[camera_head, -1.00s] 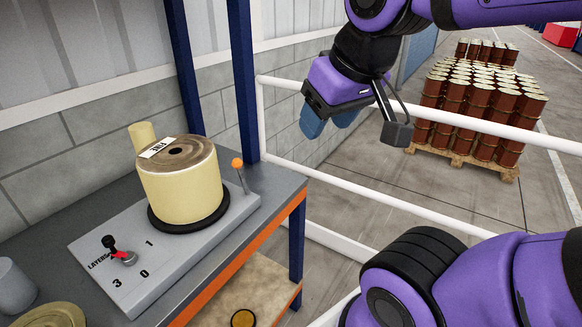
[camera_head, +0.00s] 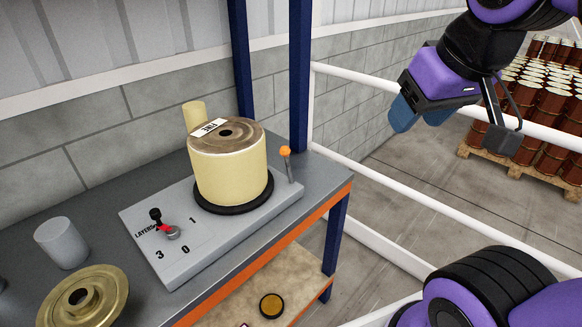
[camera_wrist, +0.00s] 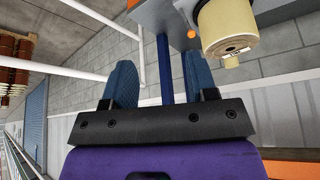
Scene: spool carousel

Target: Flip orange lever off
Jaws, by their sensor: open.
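The orange-tipped lever (camera_head: 286,152) stands on the back right end of a grey base plate (camera_head: 165,262) on the bench. It leans slightly, its ball end up. In the wrist view the orange ball (camera_wrist: 191,33) shows at the top, beyond my fingers. A large cream spool (camera_head: 230,172) labelled "FINE" sits on a black disc left of the lever. My gripper (camera_head: 420,112) is open and empty, in the air to the right of the bench, well apart from the lever. Its two blue fingers (camera_wrist: 145,86) are spread in the wrist view.
A black-knobbed selector (camera_head: 156,214) with a red pointer and numbers is at the plate's front left. A grey cylinder (camera_head: 62,243) and a brass flanged spool (camera_head: 84,297) stand on the left. A white railing (camera_head: 395,106) runs behind my gripper; barrels (camera_head: 545,105) stand beyond.

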